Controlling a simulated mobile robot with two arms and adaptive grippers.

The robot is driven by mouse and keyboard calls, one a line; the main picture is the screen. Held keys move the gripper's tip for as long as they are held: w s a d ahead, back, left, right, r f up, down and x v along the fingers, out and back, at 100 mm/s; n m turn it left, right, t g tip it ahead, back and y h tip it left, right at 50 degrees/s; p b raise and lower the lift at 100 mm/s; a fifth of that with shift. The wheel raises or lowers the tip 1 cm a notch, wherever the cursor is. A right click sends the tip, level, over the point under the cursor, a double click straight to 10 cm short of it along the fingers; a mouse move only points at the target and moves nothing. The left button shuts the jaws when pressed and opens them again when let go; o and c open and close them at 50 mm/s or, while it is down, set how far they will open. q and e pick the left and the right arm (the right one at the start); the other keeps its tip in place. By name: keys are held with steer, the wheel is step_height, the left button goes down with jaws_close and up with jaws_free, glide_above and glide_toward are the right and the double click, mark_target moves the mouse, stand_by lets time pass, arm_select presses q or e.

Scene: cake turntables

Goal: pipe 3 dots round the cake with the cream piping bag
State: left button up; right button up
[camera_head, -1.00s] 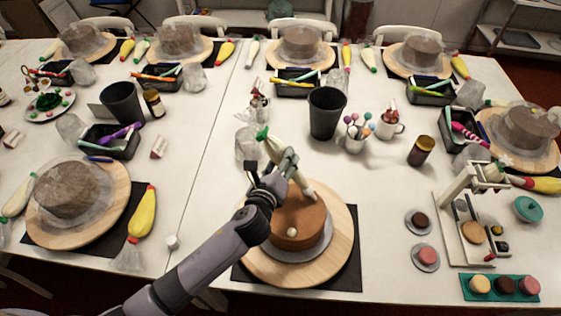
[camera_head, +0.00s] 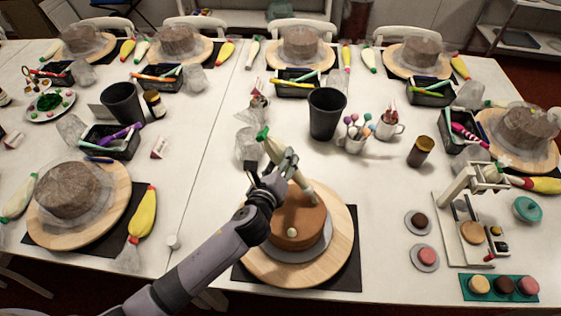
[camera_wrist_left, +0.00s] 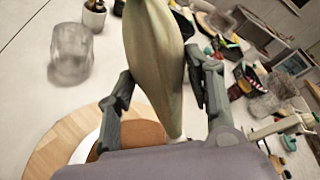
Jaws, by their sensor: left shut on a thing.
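The brown cake (camera_head: 297,228) sits on a grey board (camera_head: 323,248) on a round wooden turntable (camera_head: 342,218) at the front middle of the table. One cream dot (camera_head: 291,232) shows on its top near the front left. My left gripper (camera_head: 286,170) is shut on the cream piping bag (camera_head: 272,149), which has a green top end. The bag is tilted, with its tip (camera_head: 312,197) at the cake's back right edge; I cannot tell if it touches. In the left wrist view the bag (camera_wrist_left: 153,50) runs between the fingers, and the cake (camera_wrist_left: 141,133) is partly hidden. My right gripper is not in view.
A dark cup (camera_head: 326,113), a cup of cake pops (camera_head: 354,137) and a clear cup (camera_head: 249,145) stand behind the cake. A small press stand (camera_head: 470,228) and macarons (camera_head: 503,286) are at right. Another covered cake (camera_head: 70,190) is at left.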

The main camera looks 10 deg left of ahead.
mark_target(282, 151)
arm_select(q)
steer(key=shift+r+p, duration=0.3)
stand_by(0.7)
steer(key=o, duration=0.6)
steer(key=shift+c, duration=0.7)
steer(key=shift+r, duration=0.1)
steer(key=shift+r+p, duration=0.75)
steer(key=shift+p, duration=0.25)
steer(key=shift+r, duration=0.65)
steer(key=shift+r, duration=1.5)
